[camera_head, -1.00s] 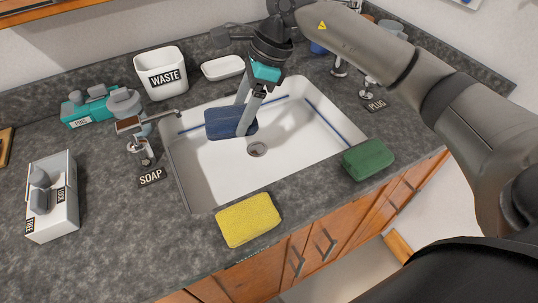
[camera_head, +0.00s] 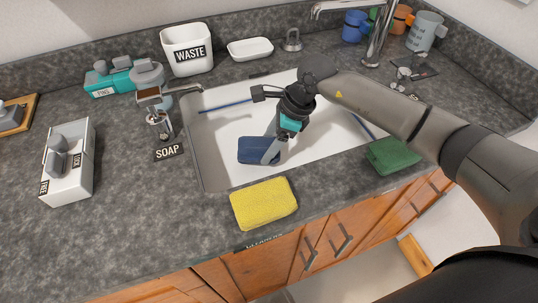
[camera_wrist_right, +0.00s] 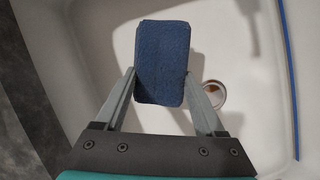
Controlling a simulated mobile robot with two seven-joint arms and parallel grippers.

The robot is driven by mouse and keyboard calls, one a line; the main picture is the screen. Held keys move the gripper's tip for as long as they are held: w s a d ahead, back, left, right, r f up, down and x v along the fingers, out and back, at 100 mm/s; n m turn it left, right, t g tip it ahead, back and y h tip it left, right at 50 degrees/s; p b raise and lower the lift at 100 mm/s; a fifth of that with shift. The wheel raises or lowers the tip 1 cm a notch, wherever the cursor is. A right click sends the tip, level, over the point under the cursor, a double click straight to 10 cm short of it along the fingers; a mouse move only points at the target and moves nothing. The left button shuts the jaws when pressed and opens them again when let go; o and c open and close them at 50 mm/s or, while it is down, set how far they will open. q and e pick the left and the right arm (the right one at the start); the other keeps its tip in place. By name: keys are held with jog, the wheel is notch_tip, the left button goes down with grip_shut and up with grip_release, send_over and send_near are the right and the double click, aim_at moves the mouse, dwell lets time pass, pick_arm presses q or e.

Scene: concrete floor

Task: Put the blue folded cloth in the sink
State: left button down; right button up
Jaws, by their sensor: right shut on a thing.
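The blue folded cloth (camera_head: 258,149) is a small dark blue pad over the white sink (camera_head: 221,163), near its front left part. My right gripper (camera_head: 272,151) points down and is shut on the cloth's edge. In the right wrist view the cloth (camera_wrist_right: 162,62) lies between the two fingers of the gripper (camera_wrist_right: 161,86), with the white basin and the drain (camera_wrist_right: 214,95) behind it. I cannot tell whether the cloth touches the basin floor. My left gripper is not in view.
A yellow sponge (camera_head: 264,203) lies on the counter at the sink's front edge, and a green pad (camera_head: 393,155) lies to its right. The soap dispenser (camera_head: 160,124) stands left of the sink. The waste bin (camera_head: 187,50), white dish (camera_head: 250,49) and faucet (camera_head: 378,38) stand behind.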

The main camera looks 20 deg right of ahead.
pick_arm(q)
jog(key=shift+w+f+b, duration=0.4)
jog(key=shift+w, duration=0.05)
pick_arm(e)
jog(key=shift+f, duration=2.05)
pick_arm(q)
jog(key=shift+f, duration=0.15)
pick_arm(e)
jog(key=shift+f, duration=0.15)
jog(key=o, duration=1.2)
jog(key=shift+c, duration=0.2)
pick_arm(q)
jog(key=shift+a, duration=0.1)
pick_arm(e)
jog(key=shift+d+r, duration=0.15)
jog(key=shift+r, duration=0.25)
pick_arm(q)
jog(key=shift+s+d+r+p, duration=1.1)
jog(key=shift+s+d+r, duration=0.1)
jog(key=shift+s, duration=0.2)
pick_arm(e)
jog(key=v, duration=1.1)
jog(key=shift+r, duration=0.2)
jog(key=shift+s+d, duration=0.1)
jog(key=shift+d, duration=0.05)
